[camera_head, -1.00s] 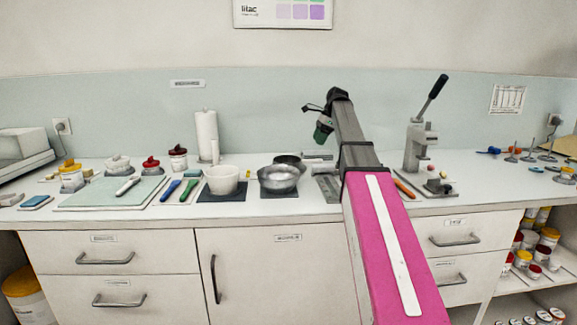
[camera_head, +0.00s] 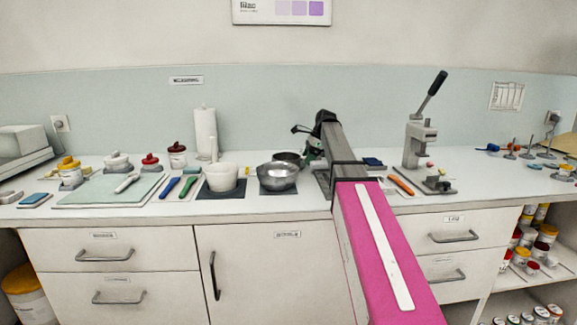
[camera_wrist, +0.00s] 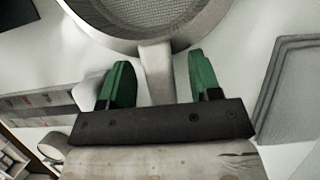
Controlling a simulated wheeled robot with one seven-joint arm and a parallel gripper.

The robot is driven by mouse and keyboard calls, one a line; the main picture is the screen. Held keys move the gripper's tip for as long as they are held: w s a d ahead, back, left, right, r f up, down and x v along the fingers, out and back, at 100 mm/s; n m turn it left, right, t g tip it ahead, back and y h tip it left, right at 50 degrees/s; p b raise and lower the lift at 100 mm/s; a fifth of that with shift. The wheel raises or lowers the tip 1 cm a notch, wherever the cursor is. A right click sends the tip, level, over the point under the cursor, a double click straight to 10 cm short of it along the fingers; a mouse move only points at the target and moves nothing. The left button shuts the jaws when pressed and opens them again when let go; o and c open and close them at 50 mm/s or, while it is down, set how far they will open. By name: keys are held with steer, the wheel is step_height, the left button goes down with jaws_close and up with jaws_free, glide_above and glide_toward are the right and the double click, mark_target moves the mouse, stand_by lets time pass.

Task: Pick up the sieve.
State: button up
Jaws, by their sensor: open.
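The sieve (camera_wrist: 165,12) is a round mesh with a wide pale metal rim at the top of the wrist view, partly cut off by the frame. Its short flat handle (camera_wrist: 156,70) points toward my gripper (camera_wrist: 160,75). The green fingers are open, one on each side of the handle, with a visible gap on both sides. In the head view the sieve (camera_head: 287,156) sits on the worktop behind a metal bowl, and my arm's end is just right of it. The arm hides the handle there.
The metal bowl (camera_head: 278,177) stands in front of the sieve on a dark mat. A white mortar (camera_head: 222,177) is to its left. A lever press (camera_head: 420,145) stands to the right of my arm. A grey stacked block (camera_wrist: 290,85) lies right of my gripper.

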jaws_close()
